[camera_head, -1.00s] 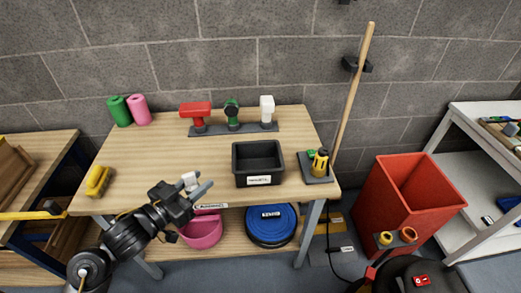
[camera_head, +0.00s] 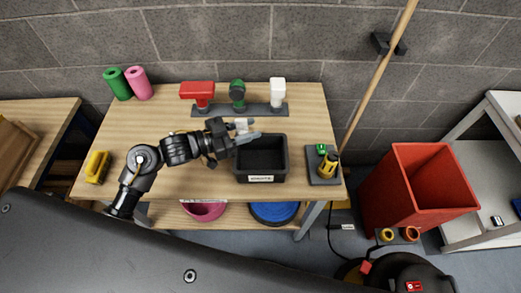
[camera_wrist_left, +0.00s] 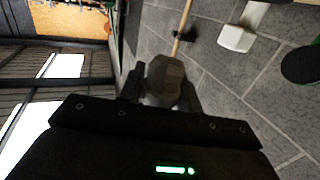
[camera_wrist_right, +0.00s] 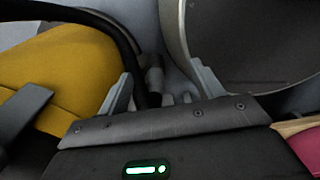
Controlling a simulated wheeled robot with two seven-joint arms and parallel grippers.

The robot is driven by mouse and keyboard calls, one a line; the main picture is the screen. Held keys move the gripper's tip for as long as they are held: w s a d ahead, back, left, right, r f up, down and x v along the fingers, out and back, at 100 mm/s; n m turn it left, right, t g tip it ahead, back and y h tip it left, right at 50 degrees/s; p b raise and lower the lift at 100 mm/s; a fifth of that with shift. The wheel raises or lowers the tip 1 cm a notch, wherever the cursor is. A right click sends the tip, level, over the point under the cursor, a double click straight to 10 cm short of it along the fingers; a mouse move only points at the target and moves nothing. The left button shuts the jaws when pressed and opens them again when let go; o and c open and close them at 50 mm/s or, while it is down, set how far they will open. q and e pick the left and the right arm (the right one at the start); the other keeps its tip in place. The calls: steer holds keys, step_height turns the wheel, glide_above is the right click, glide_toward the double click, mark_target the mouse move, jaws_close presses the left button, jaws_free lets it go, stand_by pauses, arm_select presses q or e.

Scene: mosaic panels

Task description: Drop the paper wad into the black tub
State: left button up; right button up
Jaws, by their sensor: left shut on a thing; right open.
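The paper wad (camera_head: 241,124) is a small pale lump between the fingers of my left gripper (camera_head: 246,132). In the left wrist view the wad (camera_wrist_left: 165,78) shows as a faceted greyish lump between the fingers. The black tub (camera_head: 262,172) is an open rectangular box with a white label on its front, standing on the wooden table. My left gripper is shut on the wad, at the tub's back left rim in the picture; its height above the rim is hard to tell. My right gripper (camera_wrist_right: 163,88) shows only in its own wrist view, open and empty.
A rack (camera_head: 215,111) with red, green and white tools stands behind the tub. A small dark tray (camera_head: 318,178) with a yellow item is to its right. A red bin (camera_head: 408,195) stands on the floor at right. The table's left middle is mostly clear.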

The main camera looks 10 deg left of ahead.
arm_select(q)
steer(key=d+r+m+g+h+p, duration=0.1)
steer(key=d+m+g+h+p, duration=0.1)
steer(key=g+p, duration=0.1)
steer(key=d+r+m+g+p, duration=0.1)
steer(key=m+g, duration=0.1)
steer(key=shift+d+r+h, duration=0.3)
steer(key=shift+h, duration=0.1)
arm_select(e)
step_height(320, 180, up, 6)
steer(key=w, duration=0.1)
steer(key=shift+w, duration=0.4)
arm_select(q)
steer(key=shift+f, duration=0.1)
arm_select(e)
steer(key=shift+s, duration=0.1)
arm_select(q)
step_height(320, 180, down, 6)
steer(key=b, duration=0.5)
steer(key=shift+b, duration=0.35)
arm_select(e)
step_height(320, 180, down, 6)
steer(key=shift+s+r, duration=0.1)
arm_select(q)
steer(key=o, duration=1.3)
